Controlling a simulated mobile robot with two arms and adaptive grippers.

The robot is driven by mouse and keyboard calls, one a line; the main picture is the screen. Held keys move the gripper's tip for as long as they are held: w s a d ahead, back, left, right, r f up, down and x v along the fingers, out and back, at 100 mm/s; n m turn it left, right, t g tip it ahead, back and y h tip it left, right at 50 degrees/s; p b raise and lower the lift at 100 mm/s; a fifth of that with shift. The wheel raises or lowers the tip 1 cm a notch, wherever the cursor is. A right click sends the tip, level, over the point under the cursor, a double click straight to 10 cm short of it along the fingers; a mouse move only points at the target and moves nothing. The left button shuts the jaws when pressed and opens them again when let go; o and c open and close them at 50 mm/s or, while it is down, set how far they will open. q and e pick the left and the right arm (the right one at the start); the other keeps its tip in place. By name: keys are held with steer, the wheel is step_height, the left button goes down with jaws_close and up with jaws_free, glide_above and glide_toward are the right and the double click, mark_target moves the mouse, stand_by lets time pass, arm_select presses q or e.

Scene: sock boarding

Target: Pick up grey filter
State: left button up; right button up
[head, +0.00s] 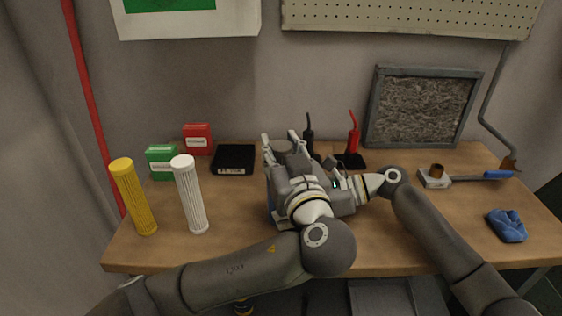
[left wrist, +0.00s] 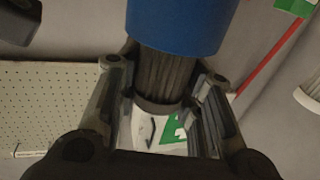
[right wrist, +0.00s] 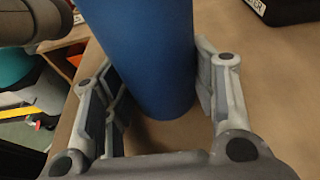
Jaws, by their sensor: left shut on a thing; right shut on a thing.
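The grey filter (left wrist: 162,80) is a dark pleated cylinder between the fingers of my left gripper (left wrist: 160,105), which is shut on it. One end of the filter meets or enters a blue cylindrical housing (left wrist: 180,25); how deep it sits I cannot tell. In the right wrist view the blue housing (right wrist: 150,60) stands between the fingers of my right gripper (right wrist: 160,95), shut on it. In the head view my left gripper (head: 282,146) is above the table's middle and hides most of the housing and of my right gripper.
A yellow filter (head: 134,197) and a white filter (head: 190,195) stand at the table's left. Green (head: 161,162) and red (head: 197,139) boxes and a black tray (head: 233,158) are behind. A framed mesh panel (head: 420,108), a brush (head: 465,178) and a blue cloth (head: 507,226) are right.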

arm_select(q)
step_height(320, 180, up, 17)
steer(key=shift+r, duration=0.15)
arm_select(e)
steer(key=o, duration=0.9)
steer(key=shift+c, duration=0.2)
